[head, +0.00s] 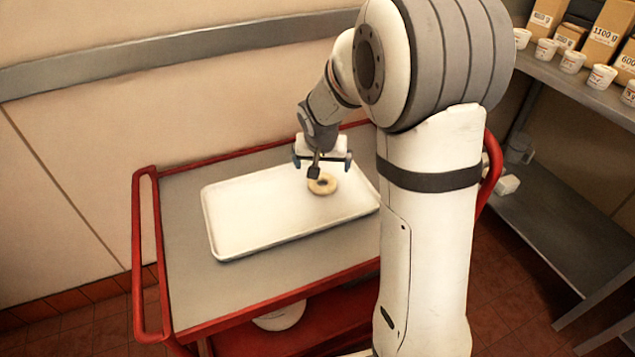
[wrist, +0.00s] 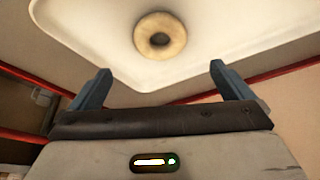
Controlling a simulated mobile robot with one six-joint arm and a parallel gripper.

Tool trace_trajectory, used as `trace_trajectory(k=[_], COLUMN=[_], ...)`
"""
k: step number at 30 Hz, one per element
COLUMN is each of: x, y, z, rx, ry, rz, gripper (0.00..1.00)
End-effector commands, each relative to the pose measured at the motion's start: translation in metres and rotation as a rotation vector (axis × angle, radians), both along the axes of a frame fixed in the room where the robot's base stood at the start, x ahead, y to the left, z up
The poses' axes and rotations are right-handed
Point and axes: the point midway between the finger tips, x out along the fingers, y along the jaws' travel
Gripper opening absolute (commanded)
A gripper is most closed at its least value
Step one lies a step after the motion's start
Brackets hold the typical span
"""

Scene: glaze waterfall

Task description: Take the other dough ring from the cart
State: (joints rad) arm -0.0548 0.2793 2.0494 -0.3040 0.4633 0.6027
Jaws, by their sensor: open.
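One dough ring (head: 325,184), pale tan with a hole in its middle, lies on the white tray (head: 240,222) on top of the red cart (head: 152,250). My gripper (head: 320,172) is over the tray, close to the ring in the head view. In the wrist view the ring (wrist: 160,36) lies ahead of my gripper (wrist: 160,85), roughly centred between the two spread fingers and beyond their tips. The fingers are open with nothing between them. No other ring shows on the visible part of the tray; my arm hides the tray's right end.
The tray has a low raised rim. The cart has a red handle frame (head: 145,255) at the left and a lower shelf with a white round item (head: 279,316). A wall stands behind. A metal shelf (head: 575,85) with cups and boxes is at the right.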

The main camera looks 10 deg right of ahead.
Motion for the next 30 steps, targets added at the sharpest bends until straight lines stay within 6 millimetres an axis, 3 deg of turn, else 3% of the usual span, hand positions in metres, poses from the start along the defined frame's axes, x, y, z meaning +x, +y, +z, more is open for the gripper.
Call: trace_trajectory(k=[18, 27, 30], x=[0.028, 0.03, 0.03], y=[-0.009, -0.01, -0.01], z=[-0.073, -0.078, -0.078], rx=[0.002, 0.002, 0.002], ry=[-0.002, -0.003, -0.003], rz=[-0.005, -0.006, -0.006], gripper=[1.0, 1.0, 0.93])
